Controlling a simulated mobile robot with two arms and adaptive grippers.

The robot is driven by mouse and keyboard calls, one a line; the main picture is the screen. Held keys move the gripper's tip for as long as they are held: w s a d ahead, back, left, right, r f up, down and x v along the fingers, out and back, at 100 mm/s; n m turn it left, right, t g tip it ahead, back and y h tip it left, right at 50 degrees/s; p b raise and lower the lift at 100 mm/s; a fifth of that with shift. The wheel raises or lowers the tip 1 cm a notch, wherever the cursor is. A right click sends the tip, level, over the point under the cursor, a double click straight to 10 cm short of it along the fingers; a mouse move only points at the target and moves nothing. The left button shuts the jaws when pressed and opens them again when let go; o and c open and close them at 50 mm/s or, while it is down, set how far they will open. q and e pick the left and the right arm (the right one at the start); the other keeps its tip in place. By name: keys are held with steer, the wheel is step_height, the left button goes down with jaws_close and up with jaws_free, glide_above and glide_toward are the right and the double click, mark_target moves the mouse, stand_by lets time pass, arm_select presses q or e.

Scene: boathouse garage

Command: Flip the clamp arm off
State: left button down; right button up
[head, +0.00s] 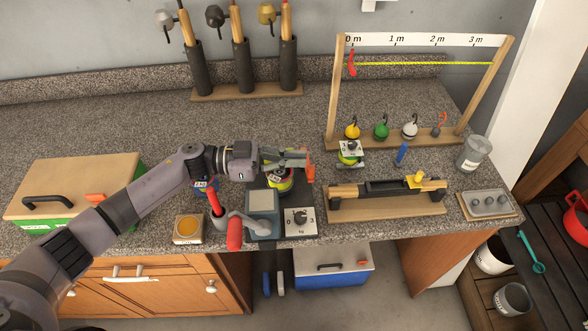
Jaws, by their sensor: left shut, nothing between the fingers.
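My left arm reaches in from the left, and its gripper (303,158) is shut with nothing between its fingers. The fingertips are right by an upright orange lever (309,167), which looks like the clamp arm. I cannot tell whether they touch it. The gripper is over a small bench device with a yellow-green spool (281,183), a grey screen box (262,212) and a dial plate (300,221). The gripper and wrist hide part of the device. A red-handled crank (235,232) is at its front left. My right gripper is out of view.
At right are a wooden rod holder (386,200), a grey tray (489,204), a jar (474,154) and a measuring frame (337,95).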

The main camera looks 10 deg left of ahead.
arm_select(q)
step_height(320, 180, up, 6)
steer(key=shift+w+f, duration=0.1)
steer(key=shift+f, duration=0.1)
stand_by(0.4)
